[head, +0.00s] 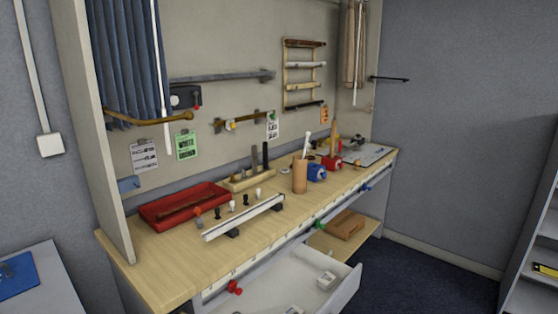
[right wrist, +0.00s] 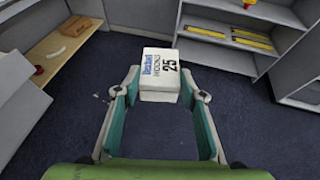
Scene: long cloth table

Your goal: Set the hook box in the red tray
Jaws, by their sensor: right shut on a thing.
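The hook box (right wrist: 160,75) is a small white box with blue and black lettering and the number 25. In the right wrist view it sits between the fingertips of my right gripper (right wrist: 159,90), which is shut on it. The box is held in the air above the dark blue floor. Neither gripper shows in the head view, and my left gripper is in no view.
The worktop (head: 150,266) carries a white rail (head: 245,217) and small knobs in front of the tray, and a brown cup (head: 300,176) further right. An open drawer (head: 275,290) with small white boxes juts out below. Shelves (right wrist: 235,38) stand beyond the open floor.

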